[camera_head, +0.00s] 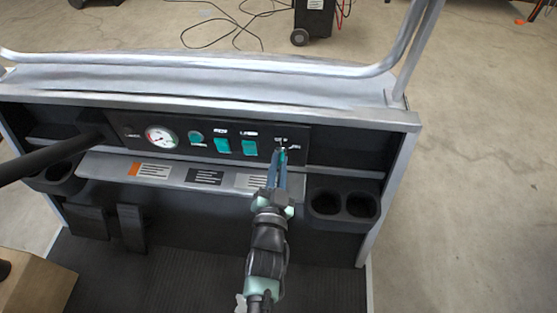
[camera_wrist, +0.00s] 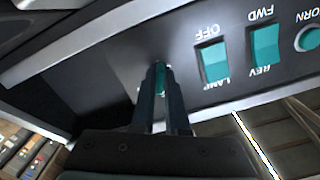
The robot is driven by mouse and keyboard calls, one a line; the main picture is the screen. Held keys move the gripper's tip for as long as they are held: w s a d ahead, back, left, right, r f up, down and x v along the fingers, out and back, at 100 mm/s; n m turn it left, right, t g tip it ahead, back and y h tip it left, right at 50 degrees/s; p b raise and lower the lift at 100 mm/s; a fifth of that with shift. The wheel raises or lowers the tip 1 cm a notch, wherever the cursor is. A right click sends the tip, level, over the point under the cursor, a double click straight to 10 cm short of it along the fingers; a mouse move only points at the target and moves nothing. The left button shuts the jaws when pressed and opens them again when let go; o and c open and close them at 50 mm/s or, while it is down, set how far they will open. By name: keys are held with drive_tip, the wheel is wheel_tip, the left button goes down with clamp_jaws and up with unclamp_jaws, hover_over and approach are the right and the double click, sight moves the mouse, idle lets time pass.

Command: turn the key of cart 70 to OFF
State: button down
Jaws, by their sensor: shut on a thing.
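The dash panel (camera_head: 230,140) of the cart carries a key switch at its right end. The key (camera_head: 283,151) is a small teal piece. Small white lettering stands above it and to its right, too small to read surely. My gripper (camera_head: 280,160) reaches up from below with its two fingers closed on the key. In the wrist view the key (camera_wrist: 160,77) shows as a teal sliver between the fingertips of my gripper (camera_wrist: 161,80). The fingers hide most of the key and its surround, so I cannot tell which way it points. No cart number is readable.
Left of the key are two teal rocker switches (camera_head: 249,147), a teal horn button (camera_head: 195,136) and a round gauge (camera_head: 161,138). Cup holders (camera_head: 343,203) sit to the lower right. A labelled ledge (camera_head: 120,164) runs below the panel.

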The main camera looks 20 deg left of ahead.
drive_tip(key=n+p, duration=0.1)
drive_tip(key=n, duration=0.4)
idle(0.6)
drive_tip(key=c, duration=0.9)
unclamp_jaws()
drive_tip(key=p+v, duration=0.1)
drive_tip(key=v, duration=1.2)
drive_tip(key=shift+r+p, duration=0.1)
drive_tip(key=shift+p, duration=0.25)
